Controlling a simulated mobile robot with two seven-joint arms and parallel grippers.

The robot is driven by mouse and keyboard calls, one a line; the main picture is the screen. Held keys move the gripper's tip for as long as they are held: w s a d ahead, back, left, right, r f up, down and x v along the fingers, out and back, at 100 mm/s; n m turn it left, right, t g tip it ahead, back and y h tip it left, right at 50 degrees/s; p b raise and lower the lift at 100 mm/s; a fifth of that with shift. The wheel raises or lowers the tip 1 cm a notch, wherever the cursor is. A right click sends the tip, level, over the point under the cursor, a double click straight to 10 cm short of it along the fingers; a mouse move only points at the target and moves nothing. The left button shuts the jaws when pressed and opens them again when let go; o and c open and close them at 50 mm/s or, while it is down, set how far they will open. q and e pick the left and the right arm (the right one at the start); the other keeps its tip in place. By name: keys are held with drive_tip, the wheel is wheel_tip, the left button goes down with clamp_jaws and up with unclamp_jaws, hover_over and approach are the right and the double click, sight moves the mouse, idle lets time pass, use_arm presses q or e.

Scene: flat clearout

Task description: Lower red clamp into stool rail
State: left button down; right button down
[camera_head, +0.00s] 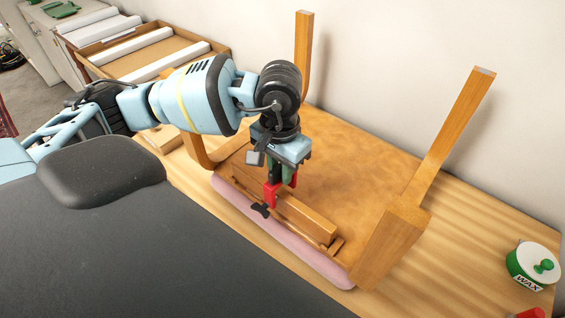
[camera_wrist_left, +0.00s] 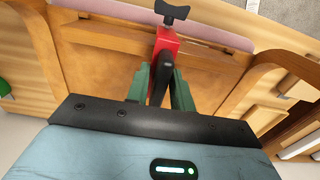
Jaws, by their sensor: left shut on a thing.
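The red clamp (camera_head: 271,193) has a black wing handle and hangs below my left gripper (camera_head: 281,175). The green fingers of that gripper are shut on it; they also show in the wrist view (camera_wrist_left: 162,88), with the clamp (camera_wrist_left: 167,44) between them. The wooden stool (camera_head: 350,150) lies upside down with its legs up. Its rail (camera_head: 305,217) runs along the near side, above a pink cushion edge (camera_head: 310,267). The clamp is over the left part of the rail in the head view. I cannot tell whether it touches the rail. My right gripper is out of view.
The stool's legs stand up around the work area, one (camera_head: 460,120) at the right and one (camera_head: 304,50) at the back. A green and white wax tin (camera_head: 533,266) sits at the right of the wooden table (camera_head: 470,265). An open box (camera_head: 225,58) with white strips stands at back left.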

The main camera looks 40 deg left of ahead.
sight(280, 180)
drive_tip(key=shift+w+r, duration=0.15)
use_arm(q)
drive_tip(key=shift+b, duration=0.35)
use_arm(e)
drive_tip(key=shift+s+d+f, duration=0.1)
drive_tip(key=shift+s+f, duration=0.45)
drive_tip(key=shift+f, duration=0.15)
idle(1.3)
